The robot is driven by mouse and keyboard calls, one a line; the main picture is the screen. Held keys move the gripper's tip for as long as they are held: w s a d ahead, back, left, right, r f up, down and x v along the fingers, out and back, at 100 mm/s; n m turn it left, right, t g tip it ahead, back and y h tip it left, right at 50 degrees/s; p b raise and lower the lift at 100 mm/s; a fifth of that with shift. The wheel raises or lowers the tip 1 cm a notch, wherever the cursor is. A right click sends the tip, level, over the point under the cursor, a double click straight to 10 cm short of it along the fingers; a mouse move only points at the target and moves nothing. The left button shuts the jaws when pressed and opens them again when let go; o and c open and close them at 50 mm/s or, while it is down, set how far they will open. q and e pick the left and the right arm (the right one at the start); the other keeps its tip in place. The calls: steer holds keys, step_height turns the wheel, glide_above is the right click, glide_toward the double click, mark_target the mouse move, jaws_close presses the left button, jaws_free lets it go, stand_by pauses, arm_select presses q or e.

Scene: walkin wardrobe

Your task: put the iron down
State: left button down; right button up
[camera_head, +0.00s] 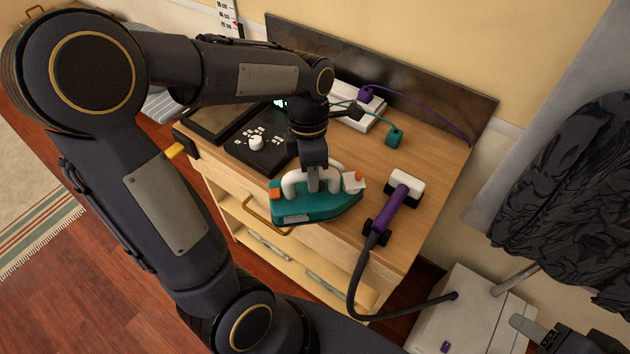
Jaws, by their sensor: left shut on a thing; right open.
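The iron (312,205) is teal with a white handle and orange parts. It is over the front part of the wooden cabinet top (345,225), roughly level. I cannot tell whether its sole touches the wood. My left gripper (318,182) comes down from above and is shut on the iron's handle. The gripper hides part of the handle. My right gripper (535,328) is at the lower right corner, partly cut off by the picture edge, open and away from the cabinet.
A purple steamer head (392,207) lies right of the iron, its hose running to a white box (465,318). A white power strip (357,107) with purple and teal plugs is at the back. Dark clothing (570,195) hangs at right.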

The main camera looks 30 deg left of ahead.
arm_select(q)
steer(key=shift+w+d+f, duration=0.2)
steer(key=shift+w+f, duration=0.1)
steer(key=shift+f, duration=1.6)
steer(key=shift+f, duration=0.2)
steer(key=c, duration=1.2)
jaws_free()
